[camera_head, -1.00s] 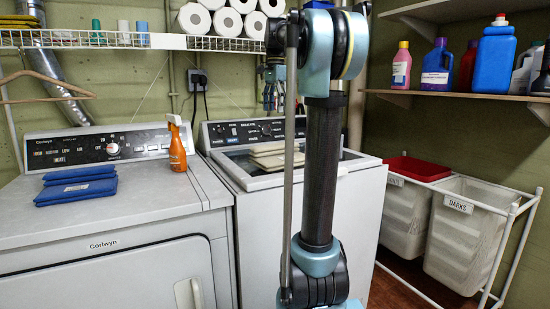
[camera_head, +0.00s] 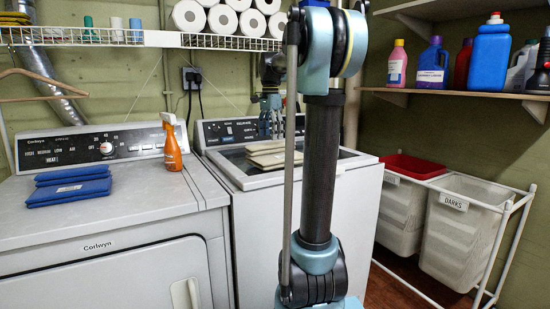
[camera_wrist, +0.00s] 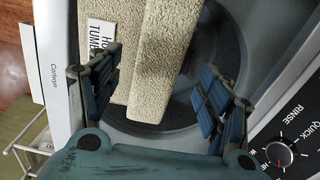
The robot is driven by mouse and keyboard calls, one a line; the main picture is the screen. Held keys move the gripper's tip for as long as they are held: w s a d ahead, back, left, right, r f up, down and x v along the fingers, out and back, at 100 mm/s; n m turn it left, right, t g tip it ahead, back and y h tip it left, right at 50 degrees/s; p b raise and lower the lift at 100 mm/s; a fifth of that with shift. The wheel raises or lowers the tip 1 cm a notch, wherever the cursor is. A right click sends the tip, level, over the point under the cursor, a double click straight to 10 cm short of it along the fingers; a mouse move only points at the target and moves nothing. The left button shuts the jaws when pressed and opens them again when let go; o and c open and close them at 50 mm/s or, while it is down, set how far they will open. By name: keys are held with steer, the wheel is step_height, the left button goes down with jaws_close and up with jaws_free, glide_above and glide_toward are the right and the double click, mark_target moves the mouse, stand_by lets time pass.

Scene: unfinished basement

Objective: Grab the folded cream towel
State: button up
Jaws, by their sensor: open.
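The folded cream towel (camera_head: 272,157) lies on the glass lid of the white top-loading washer (camera_head: 262,210), partly hidden behind my arm. My gripper (camera_head: 271,132) hangs above the back of the washer lid, just behind and above the towel. In the wrist view my gripper (camera_wrist: 163,98) has its two fingers spread wide, with the towel's near end between them. It is open and holds nothing.
The washer's control panel (camera_wrist: 275,150) with a knob is close to the right finger. A dryer (camera_head: 100,240) at left carries folded blue towels (camera_head: 70,186) and an orange spray bottle (camera_head: 172,145). A wire shelf (camera_head: 130,38) with paper rolls hangs above; laundry bins (camera_head: 462,235) stand right.

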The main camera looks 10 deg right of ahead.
mark_target(271, 143)
steer(key=shift+w+d+f, duration=0.1)
steer(key=shift+d+f, duration=0.05)
steer(key=shift+f, duration=2.55)
steer(key=c, duration=1.3)
